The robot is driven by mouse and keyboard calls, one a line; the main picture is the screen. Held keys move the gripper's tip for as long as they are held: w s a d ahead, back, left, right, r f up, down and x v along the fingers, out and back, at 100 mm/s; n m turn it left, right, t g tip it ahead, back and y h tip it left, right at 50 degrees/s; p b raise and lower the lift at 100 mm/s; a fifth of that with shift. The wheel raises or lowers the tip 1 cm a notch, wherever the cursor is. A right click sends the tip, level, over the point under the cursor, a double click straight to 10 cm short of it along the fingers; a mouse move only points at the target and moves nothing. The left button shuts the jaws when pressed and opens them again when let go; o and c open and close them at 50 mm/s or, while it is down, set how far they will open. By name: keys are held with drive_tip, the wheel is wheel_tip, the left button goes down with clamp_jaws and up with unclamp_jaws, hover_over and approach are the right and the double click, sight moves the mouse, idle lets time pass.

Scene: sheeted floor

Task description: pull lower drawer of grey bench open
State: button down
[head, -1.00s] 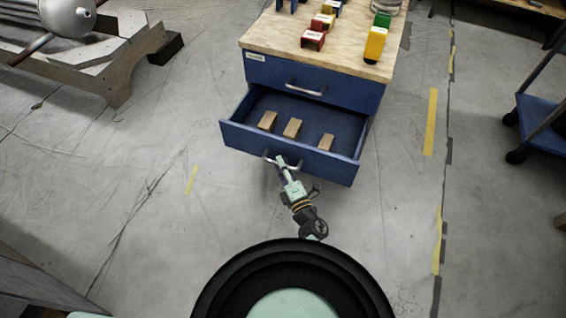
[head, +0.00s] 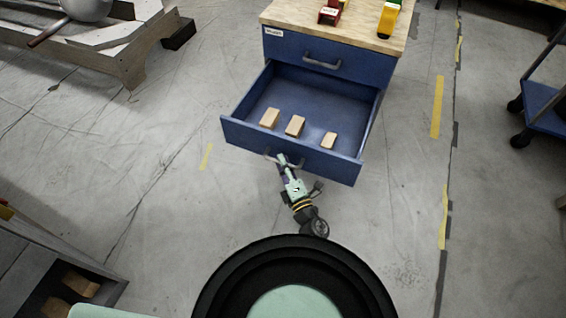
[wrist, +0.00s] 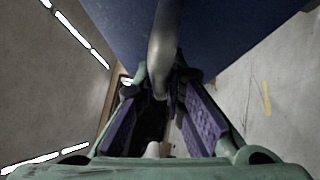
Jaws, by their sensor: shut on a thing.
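The bench with the pulled drawer shows blue, not grey, with a wooden top (head: 345,20). Its lower drawer (head: 255,136) stands well out, with three small wooden blocks (head: 295,126) inside. My gripper (head: 285,161) is shut on that drawer's metal handle (head: 270,155). In the wrist view the handle (wrist: 158,45) runs between the purple-padded fingers of my gripper (wrist: 165,95). The drawer front (wrist: 235,35) fills the upper part there. The upper drawer (head: 350,66) of the blue bench is closed.
A grey unit (head: 30,260) with wooden blocks in it stands at the lower left. A wooden stand (head: 125,50) is at the upper left, and a blue wheeled cart (head: 545,115) at the right. The floor beside the drawer is clear.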

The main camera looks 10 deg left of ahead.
drive_tip(key=shift+d, duration=0.1)
drive_tip(key=c, duration=1.9)
unclamp_jaws()
